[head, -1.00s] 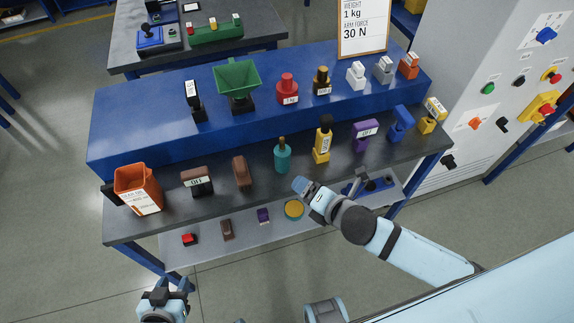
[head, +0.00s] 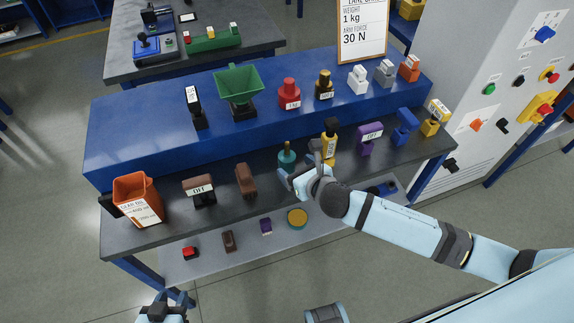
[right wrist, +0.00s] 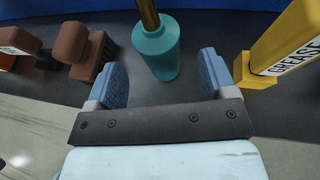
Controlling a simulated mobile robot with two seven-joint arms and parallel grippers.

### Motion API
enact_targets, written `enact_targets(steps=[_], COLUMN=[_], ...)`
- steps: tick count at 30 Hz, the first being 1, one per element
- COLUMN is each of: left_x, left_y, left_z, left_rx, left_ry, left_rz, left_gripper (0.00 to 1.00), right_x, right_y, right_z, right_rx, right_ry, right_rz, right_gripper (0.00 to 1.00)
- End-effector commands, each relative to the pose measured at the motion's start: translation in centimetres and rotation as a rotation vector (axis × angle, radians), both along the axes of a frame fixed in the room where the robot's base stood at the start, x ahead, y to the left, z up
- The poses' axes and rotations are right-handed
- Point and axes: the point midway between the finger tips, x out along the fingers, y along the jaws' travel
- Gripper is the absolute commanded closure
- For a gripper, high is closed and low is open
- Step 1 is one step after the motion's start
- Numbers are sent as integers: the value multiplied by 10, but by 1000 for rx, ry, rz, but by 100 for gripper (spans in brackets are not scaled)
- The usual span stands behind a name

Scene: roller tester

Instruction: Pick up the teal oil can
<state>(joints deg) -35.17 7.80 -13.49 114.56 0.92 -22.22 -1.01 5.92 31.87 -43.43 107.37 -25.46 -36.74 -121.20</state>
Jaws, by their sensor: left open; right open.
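The teal oil can (head: 286,157) stands upright on the dark front shelf, partly hidden behind my right gripper in the head view. In the right wrist view the can (right wrist: 157,52) stands just ahead of the right gripper (right wrist: 163,75), between the lines of its two open fingers, with its brass spout at the top edge. The right gripper (head: 291,183) is open and empty. My left gripper (head: 174,299) is open and empty at the bottom of the head view, away from the bench.
Right of the can is the yellow grease tube (right wrist: 285,45); left of it is a brown block (right wrist: 85,50). A blue riser (head: 140,135) stands behind. An orange bin (head: 137,200) is at the left. A lower shelf holds a yellow-topped round tin (head: 297,217).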

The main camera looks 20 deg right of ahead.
Motion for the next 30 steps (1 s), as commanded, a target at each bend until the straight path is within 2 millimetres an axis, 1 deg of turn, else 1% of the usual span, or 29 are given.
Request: enact_targets(steps=[2, 6, 10, 13, 19, 20, 21, 26, 27, 28, 30], left_x=[0, 0, 0, 0, 0, 0, 0, 0, 0, 0, 0], left_y=[0, 1, 1, 1, 1, 1, 1, 1, 1, 1, 1], left_z=[0, 0, -1, -1, -1, -1, -1, 0, 0, 0, 0], left_rx=[1, 1, 2, 2, 2, 2, 2, 2, 1, 1, 1], left_ry=[1, 2, 2, 1, 1, 1, 0, 1, 0, 0, 0], left_rz=[1, 1, 0, 1, 1, 1, 1, 0, 0, 0, 0], left_gripper=[57, 57, 57, 57, 57, 57, 57, 57, 57, 57, 57], right_x=[6, 26, 41, 46, 47, 47, 47, 47, 47, 47, 47], right_y=[2, 8, 12, 13, 13, 13, 13, 13, 13, 13, 13], right_z=[-2, -8, -15, -18, -18, -18, -18, -18, -18, -18, -18], right_rx=[1, 4, 3, 2, 2, 2, 2, 2, 2, 2, 2], right_ry=[0, 1, 1, 2, 1, 1, 1, 1, 1, 1, 0], right_rz=[-2, -2, -1, -1, -1, -1, -1, -1, -1, -1, -1], right_gripper=[23, 23, 23, 23, 23, 25, 34, 71, 80, 86, 86])
